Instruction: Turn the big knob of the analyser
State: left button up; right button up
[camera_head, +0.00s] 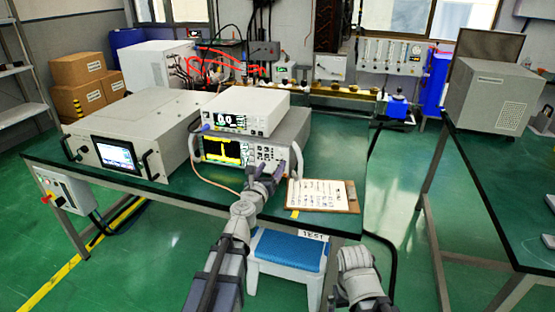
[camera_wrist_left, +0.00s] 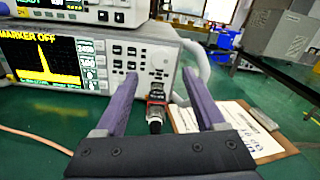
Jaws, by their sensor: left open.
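The analyser (camera_head: 230,150) is the grey instrument with a yellow trace on its screen, on the green bench. It also shows in the left wrist view (camera_wrist_left: 95,17). Its big knob (camera_wrist_left: 157,61) seems to be the round grey part at the panel's right side, seen between my fingertips. My left gripper (camera_head: 272,171) is in front of the panel's lower right. In the left wrist view the gripper (camera_wrist_left: 160,73) is open, its two purple fingers apart with the knob beyond them. Contact cannot be told. A dark connector with a red band (camera_wrist_left: 156,108) shows below the knob, between the fingers.
A white unit (camera_head: 262,112) sits on the analyser. A wide box with a screen (camera_head: 130,125) stands to the left. A clipboard (camera_head: 322,193) lies at the right, close to my left gripper. A blue-topped stool (camera_head: 290,248) stands before the bench.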

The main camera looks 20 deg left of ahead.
aim_at(279, 155)
pick_arm(q)
jog(key=w, duration=0.6)
jog(key=shift+w+d, duration=0.15)
grip_shut()
dwell(0.4)
